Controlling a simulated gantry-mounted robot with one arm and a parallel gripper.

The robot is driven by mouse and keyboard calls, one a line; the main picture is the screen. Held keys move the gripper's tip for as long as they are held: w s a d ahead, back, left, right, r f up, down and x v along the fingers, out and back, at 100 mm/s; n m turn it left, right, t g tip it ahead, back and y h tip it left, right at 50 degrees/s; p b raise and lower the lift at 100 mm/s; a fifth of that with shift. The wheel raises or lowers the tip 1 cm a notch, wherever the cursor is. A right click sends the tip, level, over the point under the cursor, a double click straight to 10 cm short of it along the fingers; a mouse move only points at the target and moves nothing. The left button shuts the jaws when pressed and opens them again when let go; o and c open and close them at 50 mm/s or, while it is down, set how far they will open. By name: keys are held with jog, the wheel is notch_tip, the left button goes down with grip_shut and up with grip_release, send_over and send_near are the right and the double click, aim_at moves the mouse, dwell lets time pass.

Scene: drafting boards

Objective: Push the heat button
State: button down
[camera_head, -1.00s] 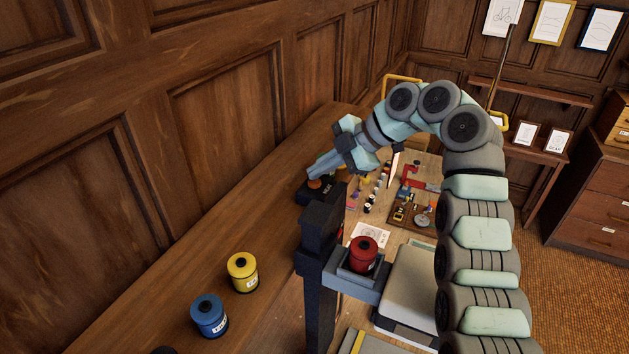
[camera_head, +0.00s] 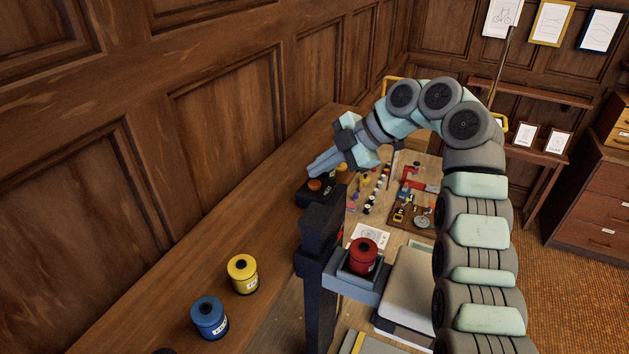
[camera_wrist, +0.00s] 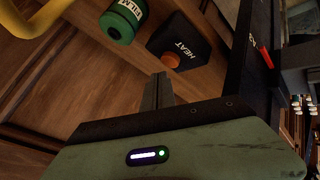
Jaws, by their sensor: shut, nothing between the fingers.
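The heat button (camera_head: 314,184) is an orange round cap on a small black box (camera_head: 303,196) on the wooden bench by the panelled wall. In the wrist view the black box (camera_wrist: 196,45) reads "HEAT", and its orange button (camera_wrist: 169,60) faces my fingers. My gripper (camera_head: 313,170) is shut and empty, its fingers just above the button in the head view. In the wrist view the fingertips (camera_wrist: 158,78) are close below the button, with a small gap showing. Part of the box is hidden behind a dark post.
The dark post (camera_head: 318,250) stands right beside the box, with a red canister (camera_head: 363,257) in its side holder. A green film canister (camera_wrist: 122,20) is next to the box. Yellow (camera_head: 242,274) and blue (camera_head: 209,318) canisters stand nearer on the bench.

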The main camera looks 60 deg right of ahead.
aim_at(319, 183)
jog(key=shift+r, duration=0.15)
jog(key=shift+r+p, duration=0.85)
jog(key=shift+r, duration=2.05)
